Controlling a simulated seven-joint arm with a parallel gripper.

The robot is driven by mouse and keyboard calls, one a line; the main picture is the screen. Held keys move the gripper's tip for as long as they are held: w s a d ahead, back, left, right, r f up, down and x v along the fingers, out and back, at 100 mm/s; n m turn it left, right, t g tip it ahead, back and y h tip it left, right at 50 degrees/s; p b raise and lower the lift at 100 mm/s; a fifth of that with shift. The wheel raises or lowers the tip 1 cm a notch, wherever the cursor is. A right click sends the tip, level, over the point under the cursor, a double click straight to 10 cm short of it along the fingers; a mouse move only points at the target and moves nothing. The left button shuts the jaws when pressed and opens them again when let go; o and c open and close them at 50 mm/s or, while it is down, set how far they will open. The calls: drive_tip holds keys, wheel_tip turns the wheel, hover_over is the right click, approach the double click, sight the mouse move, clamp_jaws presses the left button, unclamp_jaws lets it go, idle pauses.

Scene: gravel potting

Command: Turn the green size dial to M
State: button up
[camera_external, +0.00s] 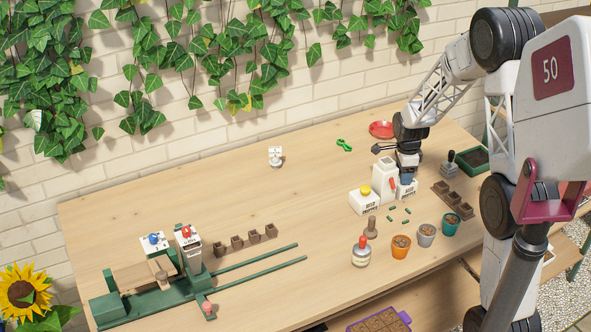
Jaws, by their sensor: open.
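My gripper (406,180) points down over the right-hand white box (411,192) of the dispenser group on the table. It is open, but its fingers look small and dark here. I cannot make out the green size dial; my gripper covers the top of that box, and the dial may be hidden there. No letter M is legible. Whether the fingers touch anything cannot be told. Beside it stand a taller white dispenser (383,176) with a red lever (392,184) and a left white box (363,203) with a yellow knob (365,190).
Several small green pieces (391,208) lie in front of the boxes. Orange (401,247), grey (426,235) and teal (450,224) pots stand nearer. A red saucer (381,129) lies behind. A green-railed machine (150,303) is at left; the middle of the table is clear.

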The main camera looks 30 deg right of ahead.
drive_tip(key=shift+c, duration=0.2)
drive_tip(key=c, duration=0.9)
drive_tip(key=shift+n, duration=0.7)
drive_tip(key=o, duration=0.9)
drive_tip(key=shift+o, duration=0.2)
